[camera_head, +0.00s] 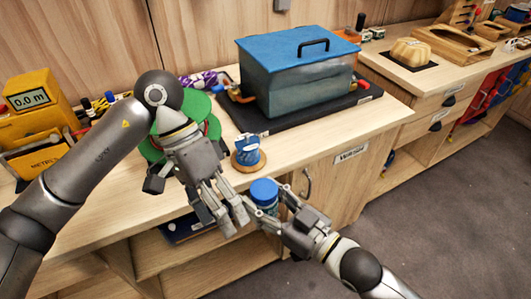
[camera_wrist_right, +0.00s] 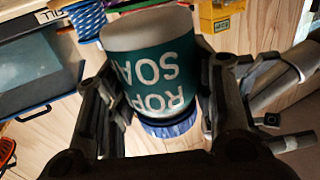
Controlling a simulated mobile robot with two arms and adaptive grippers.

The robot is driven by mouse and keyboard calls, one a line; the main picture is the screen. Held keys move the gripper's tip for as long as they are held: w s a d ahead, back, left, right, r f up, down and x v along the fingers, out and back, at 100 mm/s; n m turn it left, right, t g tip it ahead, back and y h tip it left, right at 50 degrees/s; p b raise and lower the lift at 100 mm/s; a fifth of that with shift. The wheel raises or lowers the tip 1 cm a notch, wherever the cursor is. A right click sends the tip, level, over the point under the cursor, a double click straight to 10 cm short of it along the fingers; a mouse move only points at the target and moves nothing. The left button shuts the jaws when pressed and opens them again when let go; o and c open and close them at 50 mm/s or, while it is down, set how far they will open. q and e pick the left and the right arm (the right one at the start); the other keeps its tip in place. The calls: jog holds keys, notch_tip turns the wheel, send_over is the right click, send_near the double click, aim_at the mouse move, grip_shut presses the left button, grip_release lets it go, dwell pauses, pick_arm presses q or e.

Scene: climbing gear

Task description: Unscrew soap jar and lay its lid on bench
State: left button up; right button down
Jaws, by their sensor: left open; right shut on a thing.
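The soap jar has a blue lid (camera_head: 264,188) on top in the head view. Its teal body (camera_wrist_right: 150,78), lettered "ROPE SOAP", appears upside down in the right wrist view, with the blue lid (camera_wrist_right: 172,126) on it at the lower end. My right gripper (camera_head: 266,207) is shut around the jar's body and holds it upright in front of the bench (camera_head: 320,150) edge. My left gripper (camera_head: 222,217) is open and empty, pointing down just left of the jar. Its fingertips are lower in the picture than the lid. I cannot tell whether it touches the jar.
A small blue-and-white rope spool (camera_head: 247,153) stands on a round wooden base near the bench's front edge. Behind it is a blue-lidded tank (camera_head: 295,75) on a black mat. A yellow meter (camera_head: 35,110) stands at left. Bare bench top lies right of the spool.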

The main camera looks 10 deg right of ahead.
pick_arm(q)
notch_tip(320, 180, up, 4)
jog(key=a+m+t+y, duration=0.1)
jog(key=t+y, duration=0.1)
notch_tip(320, 180, up, 4)
jog(key=f+n+t+y, duration=0.1)
jog(key=n+t+y, duration=0.1)
jog(key=t, duration=0.1)
send_over(265, 189)
jog(key=shift+r, duration=0.25)
jog(key=shift+f, duration=3.95)
